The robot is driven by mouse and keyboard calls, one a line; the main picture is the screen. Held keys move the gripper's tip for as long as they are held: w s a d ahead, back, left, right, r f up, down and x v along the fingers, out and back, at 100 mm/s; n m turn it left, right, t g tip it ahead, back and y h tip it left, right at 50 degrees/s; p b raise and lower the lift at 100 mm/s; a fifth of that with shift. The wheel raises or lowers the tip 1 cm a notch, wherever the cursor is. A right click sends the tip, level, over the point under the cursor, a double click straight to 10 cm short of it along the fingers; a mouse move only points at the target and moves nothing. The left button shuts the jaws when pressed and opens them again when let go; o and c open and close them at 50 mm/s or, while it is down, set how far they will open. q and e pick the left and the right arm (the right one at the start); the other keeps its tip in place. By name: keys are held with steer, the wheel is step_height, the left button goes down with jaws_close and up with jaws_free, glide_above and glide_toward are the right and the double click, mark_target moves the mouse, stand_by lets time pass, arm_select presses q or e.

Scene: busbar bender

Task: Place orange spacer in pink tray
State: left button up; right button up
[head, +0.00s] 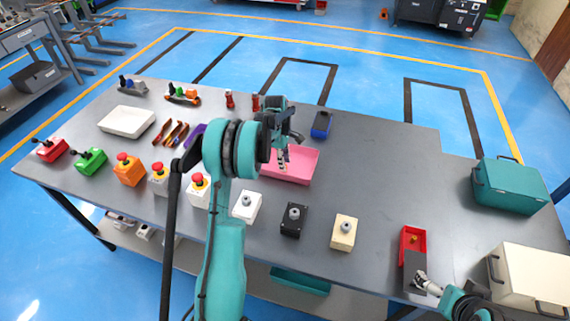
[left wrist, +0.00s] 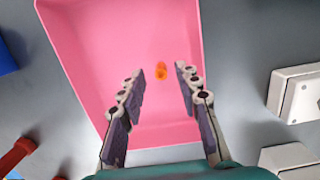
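The pink tray (head: 305,163) lies on the grey table in the head view, partly hidden by my left arm. My left gripper (head: 284,160) is over it, pointing down. In the left wrist view the tray (left wrist: 95,45) lies below the spread fingers of the gripper (left wrist: 158,72). The small orange spacer (left wrist: 161,70) shows against the tray floor between the fingertips, with clear gaps to both fingers. I cannot tell whether it rests on the floor. My right gripper (head: 425,284) is at the lower right by a red and grey box; its fingers are too small to read.
A row of switch and button boxes, such as the black one (head: 294,220) and cream one (head: 344,233), stands in front of the tray. A blue item (head: 321,124) is behind it. A teal case (head: 511,185) stands far right. The table right of the tray is clear.

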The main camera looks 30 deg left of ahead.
arm_select(q)
step_height(320, 180, up, 10)
steer(key=a+p, duration=0.1)
steer(key=p, duration=0.1)
steer(key=s+d+r+m+t+y, duration=0.1)
steer(key=s+d+r+m+t, duration=0.2)
steer(key=s+d+r+m, duration=0.75)
steer(key=s+d+m+t, duration=0.2)
steer(key=s+d+m, duration=0.3)
steer(key=s, duration=0.3)
steer(key=s+d+f+m+t, duration=0.1)
steer(key=s+d+m, duration=0.4)
steer(key=s+d, duration=0.2)
steer(key=shift+s+f+t, duration=0.2)
steer(key=shift+s+t, duration=0.2)
steer(key=shift+s, duration=0.5)
steer(key=shift+f, duration=0.1)
